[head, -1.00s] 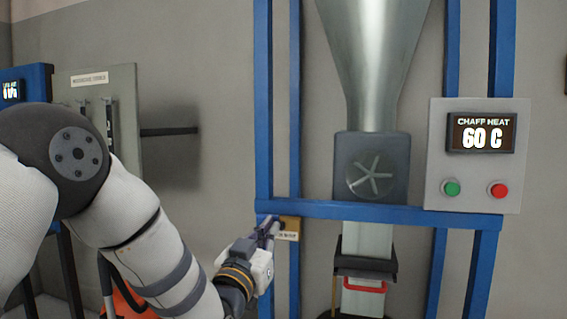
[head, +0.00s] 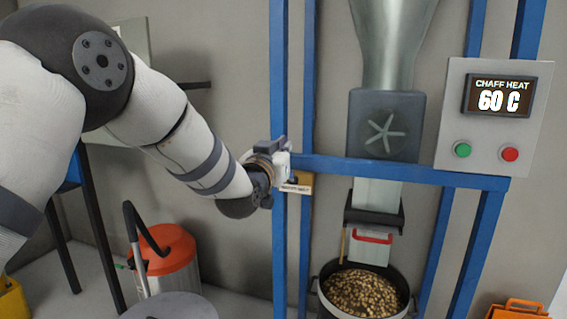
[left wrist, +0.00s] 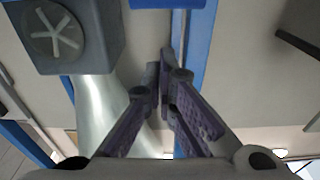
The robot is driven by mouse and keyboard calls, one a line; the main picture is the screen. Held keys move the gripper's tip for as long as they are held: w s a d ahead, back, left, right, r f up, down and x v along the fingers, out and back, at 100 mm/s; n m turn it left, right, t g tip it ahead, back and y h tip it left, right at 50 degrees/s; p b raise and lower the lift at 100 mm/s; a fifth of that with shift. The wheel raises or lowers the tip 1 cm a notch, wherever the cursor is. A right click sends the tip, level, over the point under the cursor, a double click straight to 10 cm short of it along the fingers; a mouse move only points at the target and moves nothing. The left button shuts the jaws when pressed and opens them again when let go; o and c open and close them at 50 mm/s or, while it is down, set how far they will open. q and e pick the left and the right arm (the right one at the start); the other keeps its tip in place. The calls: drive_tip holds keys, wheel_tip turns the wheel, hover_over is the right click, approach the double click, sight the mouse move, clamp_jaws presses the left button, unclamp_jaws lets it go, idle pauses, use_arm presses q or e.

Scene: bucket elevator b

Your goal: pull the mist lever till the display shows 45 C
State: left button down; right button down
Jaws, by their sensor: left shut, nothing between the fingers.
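The display (head: 498,97) on the grey panel reads "CHAFF HEAT 60 C". A small tan plate with a label (head: 297,189) is on the blue frame, just below and right of my left gripper; its text is too small to read. I cannot make out the mist lever; it may be hidden behind the gripper. My left gripper (head: 281,148) is at the blue upright, just above the plate. In the left wrist view its fingers (left wrist: 163,70) are shut with nothing between them, near a blue post. My right gripper is not in view.
Blue posts and a crossbar (head: 400,172) frame the metal chute and fan housing (head: 386,125). A black pot of beans (head: 362,292) stands below the spout. Green and red buttons (head: 486,152) sit under the display. An orange-topped bin (head: 163,252) stands at lower left.

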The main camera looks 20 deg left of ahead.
use_arm(q)
drive_tip(key=shift+w+f, duration=0.2)
drive_tip(key=shift+w, duration=0.4)
drive_tip(key=shift+w+f, duration=0.15)
drive_tip(key=shift+w, duration=0.4)
drive_tip(key=shift+s+f, duration=0.6)
drive_tip(key=shift+s, duration=0.3)
drive_tip(key=shift+s+f, duration=0.4)
drive_tip(key=shift+f, duration=0.2)
